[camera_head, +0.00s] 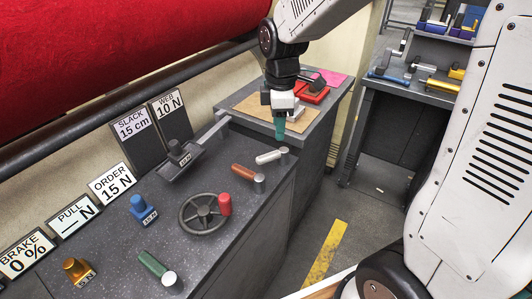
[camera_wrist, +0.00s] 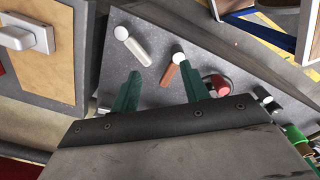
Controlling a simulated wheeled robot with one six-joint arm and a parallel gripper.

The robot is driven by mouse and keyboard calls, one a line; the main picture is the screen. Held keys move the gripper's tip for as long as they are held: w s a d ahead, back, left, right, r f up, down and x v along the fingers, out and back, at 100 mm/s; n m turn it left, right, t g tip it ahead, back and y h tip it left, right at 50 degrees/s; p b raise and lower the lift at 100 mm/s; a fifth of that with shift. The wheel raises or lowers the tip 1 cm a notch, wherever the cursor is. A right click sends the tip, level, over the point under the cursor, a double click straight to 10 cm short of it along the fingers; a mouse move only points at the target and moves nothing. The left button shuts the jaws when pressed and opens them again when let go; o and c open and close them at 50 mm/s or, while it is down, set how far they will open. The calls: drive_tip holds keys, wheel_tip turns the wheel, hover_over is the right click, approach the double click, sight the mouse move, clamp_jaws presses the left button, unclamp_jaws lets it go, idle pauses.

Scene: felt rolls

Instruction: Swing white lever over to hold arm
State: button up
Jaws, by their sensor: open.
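In the wrist view the white lever (camera_wrist: 138,50) lies beyond my fingertips, angled down from a round pale cap (camera_wrist: 121,33). My gripper (camera_head: 280,131) has green fingers pointing down, above and behind the lever in the head view. In the wrist view my gripper (camera_wrist: 160,69) is open, its fingers apart and nothing held. A grey metal arm (camera_head: 208,136) carries a black weight; I cannot tell whether it is the hold arm.
A brown lever (camera_head: 243,171) lies close to the white one. A handwheel with a red knob (camera_head: 225,204), a green lever (camera_head: 151,262) and blue (camera_head: 143,210) and brass (camera_head: 77,270) weights share the console. Floor is open at right.

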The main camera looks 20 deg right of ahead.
sight(266, 156)
drive_tip(key=w+f+n, duration=0.1)
drive_tip(key=w+f, duration=0.1)
drive_tip(key=w+f+n, duration=0.2)
drive_tip(key=w+a+f+n, duration=0.1)
drive_tip(key=w+f, duration=0.1)
drive_tip(key=f, duration=0.1)
drive_tip(key=shift+w+f+n, duration=0.15)
drive_tip(key=shift+f+n, duration=0.15)
drive_tip(key=shift+f, duration=0.1)
wheel_tip(266, 156, down, 7)
drive_tip(key=shift+f, duration=0.15)
